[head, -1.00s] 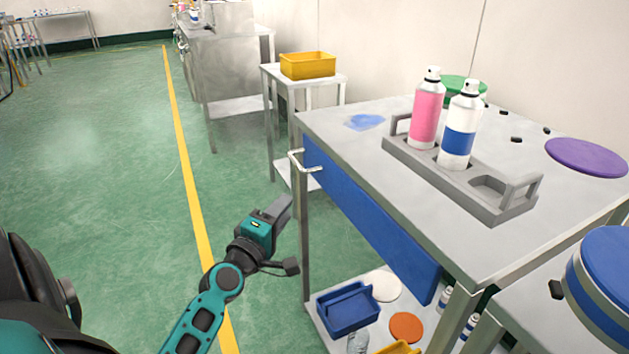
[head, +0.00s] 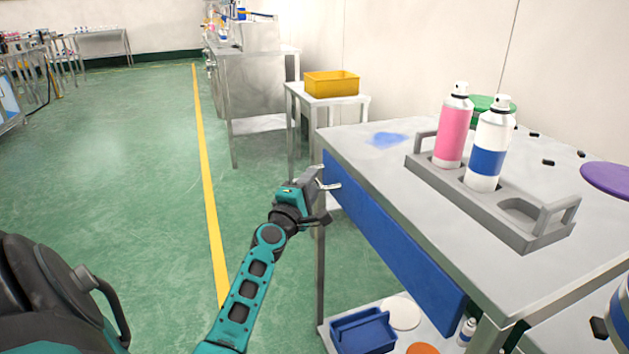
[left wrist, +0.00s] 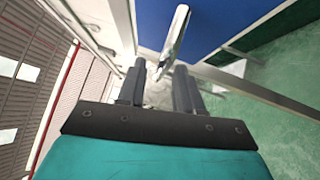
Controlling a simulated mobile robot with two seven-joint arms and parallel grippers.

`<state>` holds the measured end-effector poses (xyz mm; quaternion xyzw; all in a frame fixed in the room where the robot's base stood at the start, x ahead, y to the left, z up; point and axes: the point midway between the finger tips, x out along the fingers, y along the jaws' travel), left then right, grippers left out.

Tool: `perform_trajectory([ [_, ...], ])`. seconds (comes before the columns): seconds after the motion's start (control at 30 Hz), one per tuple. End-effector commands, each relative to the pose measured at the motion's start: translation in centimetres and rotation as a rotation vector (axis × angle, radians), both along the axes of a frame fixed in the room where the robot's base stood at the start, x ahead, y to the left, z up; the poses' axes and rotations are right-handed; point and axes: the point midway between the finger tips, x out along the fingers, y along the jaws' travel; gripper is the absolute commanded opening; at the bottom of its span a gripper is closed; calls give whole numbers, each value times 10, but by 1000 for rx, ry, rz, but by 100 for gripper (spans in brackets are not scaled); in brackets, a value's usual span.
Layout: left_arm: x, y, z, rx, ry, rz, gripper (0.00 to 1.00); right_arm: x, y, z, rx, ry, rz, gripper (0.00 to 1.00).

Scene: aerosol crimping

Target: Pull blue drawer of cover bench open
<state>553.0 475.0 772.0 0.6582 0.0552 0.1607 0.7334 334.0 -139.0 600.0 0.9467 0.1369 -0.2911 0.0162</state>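The blue drawer (head: 390,242) sits under the top of the grey cover bench (head: 350,138); its front looks flush with the frame. A metal handle (head: 329,184) sticks out at its far left end. My left gripper (head: 314,180) is at that handle, partly hiding it. In the left wrist view, its two dark fingers (left wrist: 160,88) are apart, and the handle (left wrist: 175,40) reaches down between their tips. I cannot tell whether the fingers touch it. The drawer's blue front (left wrist: 215,22) fills the top there. My right gripper is not in view.
On the bench, a grey tray (head: 490,218) holds a pink can (head: 453,130) and a white-and-blue can (head: 487,155). A blue bin (head: 362,332) is on the lower shelf. A yellow box (head: 331,84) stands on a small table behind. The green floor left of the bench is clear.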

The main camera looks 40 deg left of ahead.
Motion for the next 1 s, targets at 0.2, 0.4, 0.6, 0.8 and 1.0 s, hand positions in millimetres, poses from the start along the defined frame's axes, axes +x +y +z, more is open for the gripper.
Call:
perform_trajectory([
  [0.2, 18, 6, 2, 0, -1, -1, 35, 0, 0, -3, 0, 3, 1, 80],
  [0.4, 21, 7, 2, 1, 1, 0, 35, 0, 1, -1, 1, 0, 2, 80],
  [0.6, 21, 7, 2, 1, 1, 0, 30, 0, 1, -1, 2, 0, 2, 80],
  [0.8, 20, 6, 2, 1, 1, 0, 11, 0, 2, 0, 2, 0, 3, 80],
  [1.0, 20, 6, 2, 1, 0, 0, 0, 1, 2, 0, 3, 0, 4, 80],
])
